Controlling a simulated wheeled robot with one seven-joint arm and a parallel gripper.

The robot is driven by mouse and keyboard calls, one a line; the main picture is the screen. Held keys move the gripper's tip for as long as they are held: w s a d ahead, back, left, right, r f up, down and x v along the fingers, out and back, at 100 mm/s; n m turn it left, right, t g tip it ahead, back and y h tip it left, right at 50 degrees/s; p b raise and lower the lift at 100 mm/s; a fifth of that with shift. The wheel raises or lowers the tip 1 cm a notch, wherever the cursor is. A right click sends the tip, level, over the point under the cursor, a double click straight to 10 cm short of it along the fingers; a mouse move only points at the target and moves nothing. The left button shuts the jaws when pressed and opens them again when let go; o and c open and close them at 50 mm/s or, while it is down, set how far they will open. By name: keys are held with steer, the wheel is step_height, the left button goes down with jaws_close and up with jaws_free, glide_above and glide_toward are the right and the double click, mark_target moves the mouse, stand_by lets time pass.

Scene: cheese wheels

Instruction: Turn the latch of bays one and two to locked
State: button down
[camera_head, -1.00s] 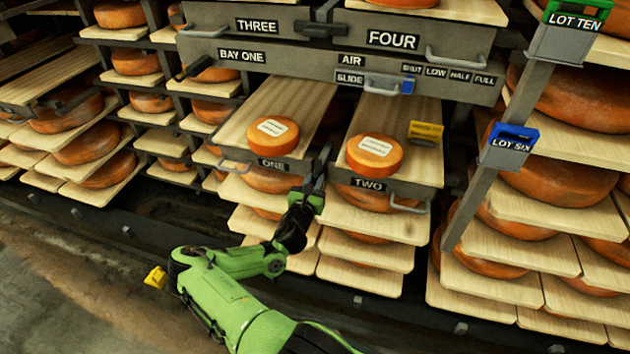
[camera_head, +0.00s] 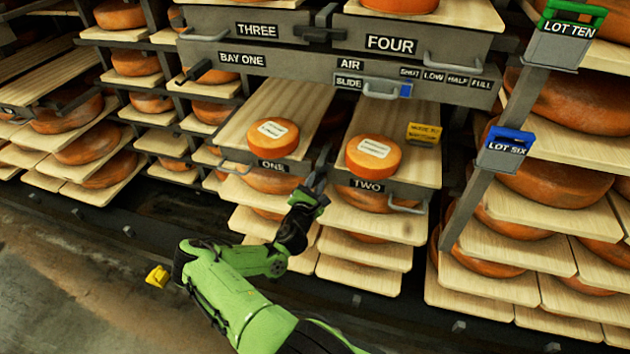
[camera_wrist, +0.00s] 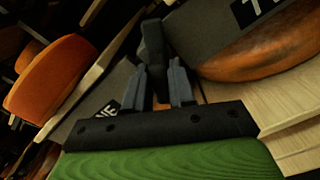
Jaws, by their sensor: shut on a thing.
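The latch (camera_head: 322,160) of bays one and two is a dark handle in the gap between the tray fronts marked ONE (camera_head: 262,161) and TWO (camera_head: 385,186). In the head view it looks steep and is partly hidden by my gripper (camera_head: 317,182). In the wrist view the dark latch handle (camera_wrist: 152,45) sits between the two grey fingers of my gripper (camera_wrist: 160,80), which is shut on it. I cannot read any locked mark on the latch.
Cheese wheels with white labels stand on tray one (camera_head: 273,134) and tray two (camera_head: 373,155). Another dark latch (camera_head: 318,34) lies across between THREE and FOUR. An air slide (camera_head: 382,90) and a yellow tag (camera_head: 424,132) are at the right. Tray handles stick out in front.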

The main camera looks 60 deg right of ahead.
steer(key=m+p, duration=0.1)
steer(key=m, duration=0.5)
steer(key=shift+s+f+m, duration=0.1)
steer(key=shift+m, duration=0.2)
steer(key=m, duration=0.5)
steer(key=shift+f+p, duration=0.2)
steer(key=shift+p, duration=0.1)
steer(key=c, duration=1)
jaws_free()
steer(key=shift+c, duration=0.2)
steer(key=s+a+p, duration=0.2)
steer(key=a+p, duration=0.4)
steer(key=a, duration=0.9)
steer(key=shift+s+a, duration=0.25)
steer(key=shift+a, duration=0.05)
